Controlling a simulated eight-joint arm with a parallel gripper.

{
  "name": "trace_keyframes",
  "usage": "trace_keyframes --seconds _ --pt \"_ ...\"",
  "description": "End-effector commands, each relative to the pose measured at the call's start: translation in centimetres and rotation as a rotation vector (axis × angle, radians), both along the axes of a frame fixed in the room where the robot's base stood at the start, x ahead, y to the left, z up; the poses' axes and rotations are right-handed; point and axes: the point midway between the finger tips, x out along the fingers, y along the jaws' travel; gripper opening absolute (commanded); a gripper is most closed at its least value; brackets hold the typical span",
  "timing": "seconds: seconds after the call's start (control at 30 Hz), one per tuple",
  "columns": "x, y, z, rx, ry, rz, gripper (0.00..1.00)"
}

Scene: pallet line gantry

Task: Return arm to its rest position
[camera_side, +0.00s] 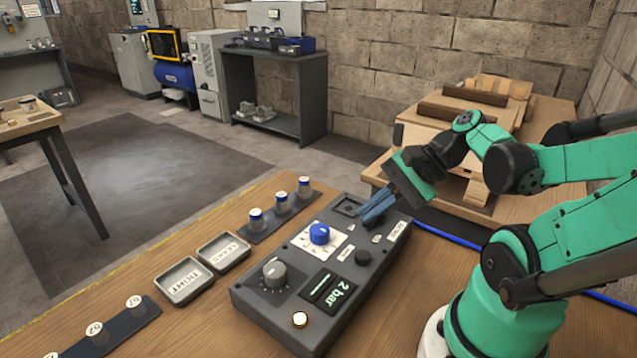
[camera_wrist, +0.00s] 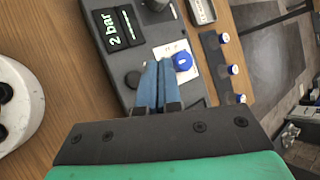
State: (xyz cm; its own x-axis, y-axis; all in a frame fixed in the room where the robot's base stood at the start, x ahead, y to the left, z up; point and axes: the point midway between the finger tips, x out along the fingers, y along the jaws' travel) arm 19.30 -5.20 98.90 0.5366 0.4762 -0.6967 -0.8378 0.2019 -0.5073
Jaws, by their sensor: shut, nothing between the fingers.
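My gripper (camera_side: 373,212) is shut and empty, with its blue fingers together. It points down over the far end of the grey control box (camera_side: 252,301). In the wrist view the shut fingers (camera_wrist: 158,75) show above the box, close to the blue knob. I cannot tell whether the fingertips touch the box. The blue knob (camera_side: 319,234) sits on a white dial plate. A grey knob (camera_side: 275,273), a black knob (camera_side: 363,257) and a display reading "2 bar" (camera_side: 328,291) are on the same box. My green arm reaches in from the right.
Two labelled trays (camera_side: 184,282) (camera_side: 223,251) lie left of the box. A dark strip with blue-banded vials (camera_side: 282,204) stands behind them, and another strip with white-capped pieces (camera_side: 100,332) is at front left. A wooden pallet stack (camera_side: 450,134) stands behind my gripper. A blue hose (camera_side: 445,236) runs right.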

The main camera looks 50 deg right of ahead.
Motion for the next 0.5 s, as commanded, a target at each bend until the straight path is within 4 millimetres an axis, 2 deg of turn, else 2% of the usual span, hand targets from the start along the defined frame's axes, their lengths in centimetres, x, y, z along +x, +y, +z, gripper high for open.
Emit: trace_keyframes --seconds 0.17,0.27,0.37,0.5 --pt "0.0 0.0 -0.1 -0.010 0.000 0.008 0.00" --pt "0.3 0.4 -0.4 -0.088 -0.002 0.074 0.00" --pt "1.0 1.0 -1.1 -0.275 -0.021 0.235 0.00" --pt "2.6 1.9 -1.3 -0.650 -0.110 0.573 0.00"
